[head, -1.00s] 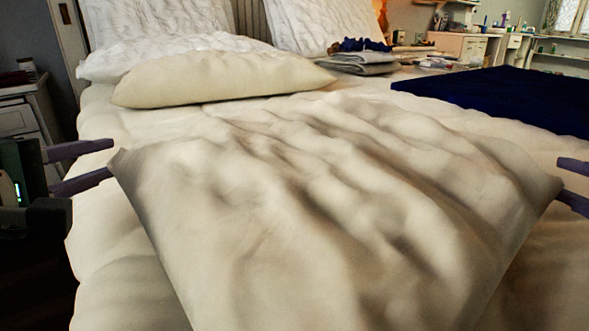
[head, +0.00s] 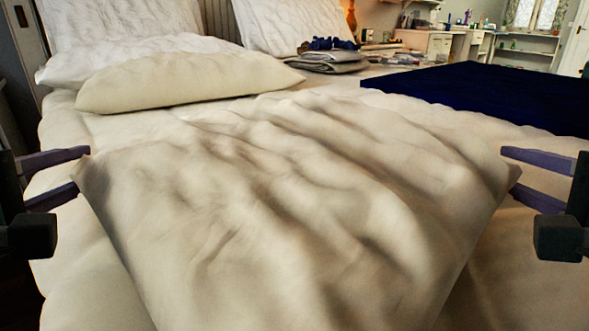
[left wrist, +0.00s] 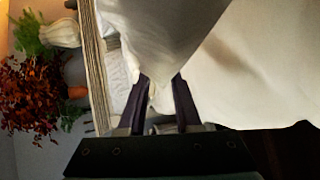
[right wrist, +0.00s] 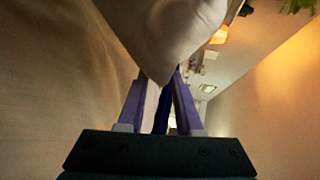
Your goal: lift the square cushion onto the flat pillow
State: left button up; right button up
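The square cushion (head: 290,215) is large, cream and wrinkled, and fills the near middle of the head view. The flat pillow (head: 190,82) is pale cream and lies farther back at the left. My left gripper (head: 84,172) is open, its fingers either side of the cushion's left corner. The corner also shows between the fingers in the left wrist view (left wrist: 156,90). My right gripper (head: 511,166) is open at the cushion's right corner, which partly covers the lower finger. The right wrist view shows that corner between the fingertips (right wrist: 160,72). Contact with the cloth is unclear.
The cream bed (head: 60,235) lies under the cushion. White pillows (head: 120,20) stand behind the flat pillow. Folded grey cloth (head: 330,62) with a dark blue item lies at the back middle. A dark blue cloth (head: 480,95) covers the back right.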

pick_arm(q)
jog(key=shift+d, duration=0.35)
pick_arm(e)
jog(key=shift+a, duration=0.4)
